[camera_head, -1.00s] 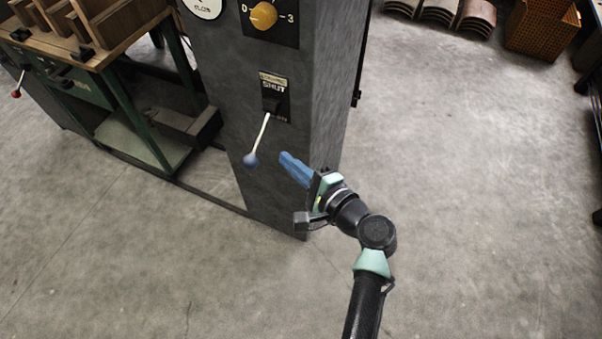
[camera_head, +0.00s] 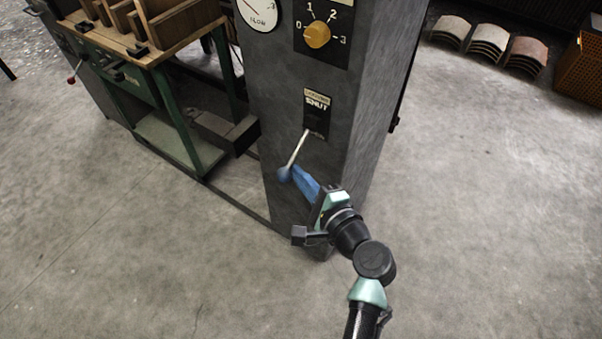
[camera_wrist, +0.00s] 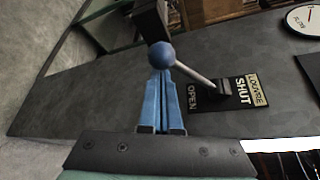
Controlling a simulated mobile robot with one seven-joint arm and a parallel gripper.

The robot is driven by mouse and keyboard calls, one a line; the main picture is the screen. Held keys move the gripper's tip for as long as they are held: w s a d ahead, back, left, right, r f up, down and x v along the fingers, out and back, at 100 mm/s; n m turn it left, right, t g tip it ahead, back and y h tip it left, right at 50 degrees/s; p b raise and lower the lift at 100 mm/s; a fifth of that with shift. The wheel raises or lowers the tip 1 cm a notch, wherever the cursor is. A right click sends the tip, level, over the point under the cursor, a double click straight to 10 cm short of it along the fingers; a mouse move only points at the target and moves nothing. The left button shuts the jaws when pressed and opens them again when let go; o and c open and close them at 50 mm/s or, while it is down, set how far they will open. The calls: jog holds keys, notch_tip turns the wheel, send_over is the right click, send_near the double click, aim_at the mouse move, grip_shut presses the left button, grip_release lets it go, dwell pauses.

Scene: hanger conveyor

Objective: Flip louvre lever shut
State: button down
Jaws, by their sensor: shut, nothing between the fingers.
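The louvre lever (camera_head: 298,151) is a pale rod with a blue-grey ball knob (camera_head: 284,174), fixed to a black plate (camera_head: 317,115) on the grey column. The rod slants down and left from its pivot, away from the word SHUT at the plate's top. In the wrist view the lever (camera_wrist: 192,74) leans toward the OPEN end, and its ball (camera_wrist: 162,55) sits at the tips of my blue fingers. My gripper (camera_head: 296,170) is shut and empty. Its tips are at or just beside the ball; I cannot tell whether they touch.
A yellow rotary knob (camera_head: 317,35) and a round gauge (camera_head: 259,11) are above the plate on the column (camera_head: 345,150). A green-framed workbench (camera_head: 150,100) stands to the left. Curved tiles (camera_head: 485,45) and an orange crate (camera_head: 583,70) are at the back right. The floor at right is clear.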

jog(key=shift+r, duration=0.1)
jog(key=shift+s+a+r+g+p, duration=0.15)
jog(key=shift+g+p, duration=0.15)
jog(key=shift+p, duration=0.55)
jog(key=shift+s+r+m+p, duration=0.1)
jog(key=shift+r+m+p, duration=0.15)
jog(key=shift+p, duration=0.45)
notch_tip(320, 180, up, 9)
jog(key=m+g+y+p, duration=0.2)
jog(key=m+g+p, duration=0.3)
jog(key=p, duration=1.6)
jog(key=shift+s+a+r+m, duration=0.15)
jog(key=shift+s+a+m, duration=0.15)
jog(key=shift+m, duration=0.45)
jog(key=shift+p, duration=0.3)
